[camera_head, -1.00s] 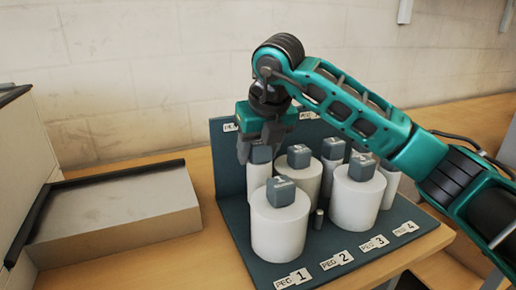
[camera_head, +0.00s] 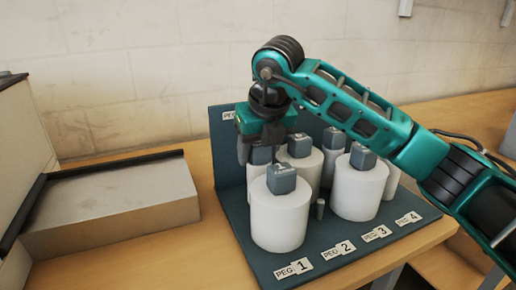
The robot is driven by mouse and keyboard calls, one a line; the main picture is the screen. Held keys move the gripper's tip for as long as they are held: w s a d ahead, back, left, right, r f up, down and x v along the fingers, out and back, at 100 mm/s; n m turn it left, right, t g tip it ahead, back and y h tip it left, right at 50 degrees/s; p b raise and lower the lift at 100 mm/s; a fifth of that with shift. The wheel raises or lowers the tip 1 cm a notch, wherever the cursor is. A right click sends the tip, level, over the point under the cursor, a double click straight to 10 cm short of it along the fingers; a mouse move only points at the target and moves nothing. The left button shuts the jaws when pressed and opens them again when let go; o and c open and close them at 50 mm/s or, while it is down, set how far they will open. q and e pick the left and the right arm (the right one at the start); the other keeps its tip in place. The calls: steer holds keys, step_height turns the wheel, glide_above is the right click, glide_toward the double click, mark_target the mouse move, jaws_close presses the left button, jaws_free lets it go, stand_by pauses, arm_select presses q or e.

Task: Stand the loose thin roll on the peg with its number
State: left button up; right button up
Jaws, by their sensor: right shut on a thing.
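My right gripper (camera_head: 262,143) is over the back left of the dark peg rack (camera_head: 236,216). It is shut on a thin white roll (camera_head: 256,172) with a grey block-shaped top, held upright. The thick roll in front hides the lower part of this roll, so I cannot tell whether it touches the rack or a peg. The number on its top is too small to read. My left gripper is not in view.
A thick roll (camera_head: 278,220) stands behind the PEG 1 label, another (camera_head: 357,193) behind PEG 3. More rolls stand close by, including a thick one (camera_head: 309,172) right of the held roll. The rack's back panel (camera_head: 228,150) rises behind. A grey box-like unit (camera_head: 115,205) lies left.

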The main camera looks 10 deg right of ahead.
steer(key=shift+f, duration=0.15)
steer(key=o, duration=1.1)
steer(key=shift+o, duration=0.2)
steer(key=shift+r+p, duration=2.65)
steer(key=shift+r, duration=1.4)
steer(key=shift+f, duration=0.1)
